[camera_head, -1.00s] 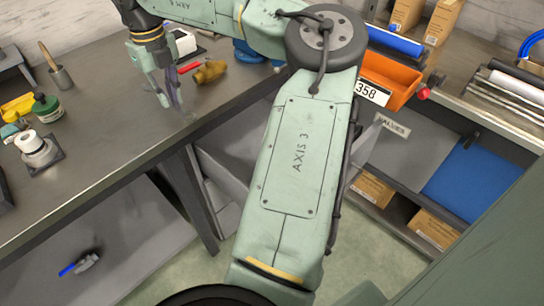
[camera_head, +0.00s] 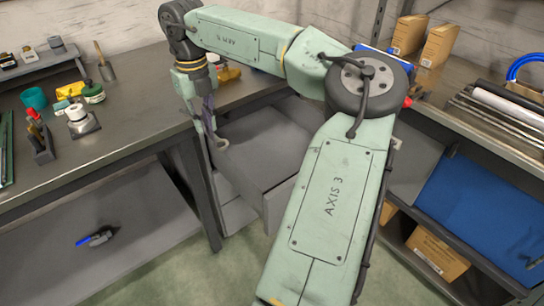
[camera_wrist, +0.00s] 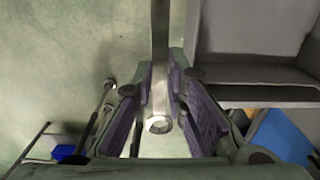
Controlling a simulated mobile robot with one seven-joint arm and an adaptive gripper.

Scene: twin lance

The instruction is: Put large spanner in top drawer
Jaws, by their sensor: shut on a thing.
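My gripper (camera_head: 208,122) is shut on the large spanner, just off the front edge of the workbench. In the wrist view the spanner (camera_wrist: 160,45) is a pale metal bar running between the purple finger pads, with its ring end (camera_wrist: 158,125) towards me. In the head view only a small ring end (camera_head: 222,143) shows below the fingers. The top drawer (camera_head: 262,178) is pulled open under the bench, and its visible interior looks empty. In the wrist view the drawer (camera_wrist: 250,72) lies to the right of the spanner, which shows against the green floor.
The workbench (camera_head: 130,130) holds bottles, a yellow item and a tool stand at left. A blue-handled tool (camera_head: 97,238) lies on the shelf below. A second bench (camera_head: 480,125) stands at right with a blue panel (camera_head: 470,205) below. My arm hides part of the drawer area.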

